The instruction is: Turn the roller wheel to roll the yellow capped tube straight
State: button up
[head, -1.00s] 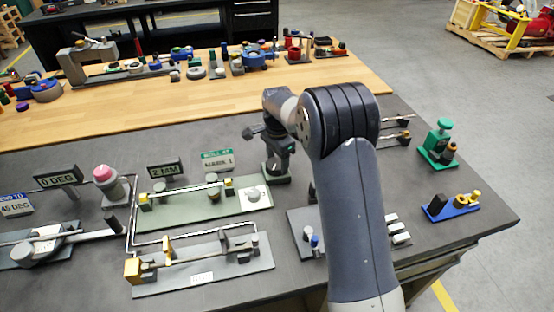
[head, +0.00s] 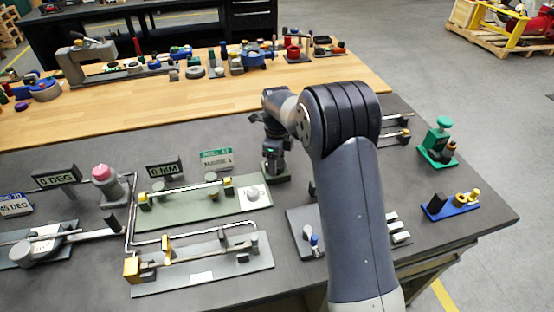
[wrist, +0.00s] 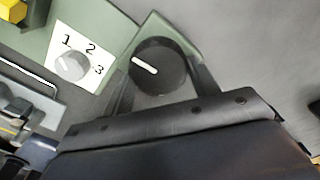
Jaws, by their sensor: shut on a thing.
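The yellow capped tube (head: 182,188) lies across the green plate (head: 180,215) in the head view, with a yellow block near its left end. The roller wheel (wrist: 172,78) is a dark round knob with a white line, seen in the wrist view at the right end of that plate. My gripper (wrist: 158,82) reaches down over the wheel with one finger on each side, shut on it. In the head view, my gripper (head: 273,152) stands upright at the plate's right end and hides most of the wheel.
A white selector knob (wrist: 72,66) marked 1, 2, 3 sits left of the wheel. A display (head: 165,170) behind the plate appears to read 0 MM. A green-topped sign (head: 217,159) stands beside it. A grey fixture (head: 202,278) lies in front.

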jog(key=m, duration=0.6)
jog(key=shift+s+a+r+m, duration=0.1)
jog(key=shift+m, duration=0.2)
dwell(0.5)
jog(key=o, duration=1)
notch_tip(320, 180, up, 11)
jog(key=b, duration=0.1)
jog(key=shift+f, duration=0.25)
notch_tip(320, 180, down, 11)
jog(key=shift+r+p, duration=0.15)
jog(key=shift+p, duration=0.3)
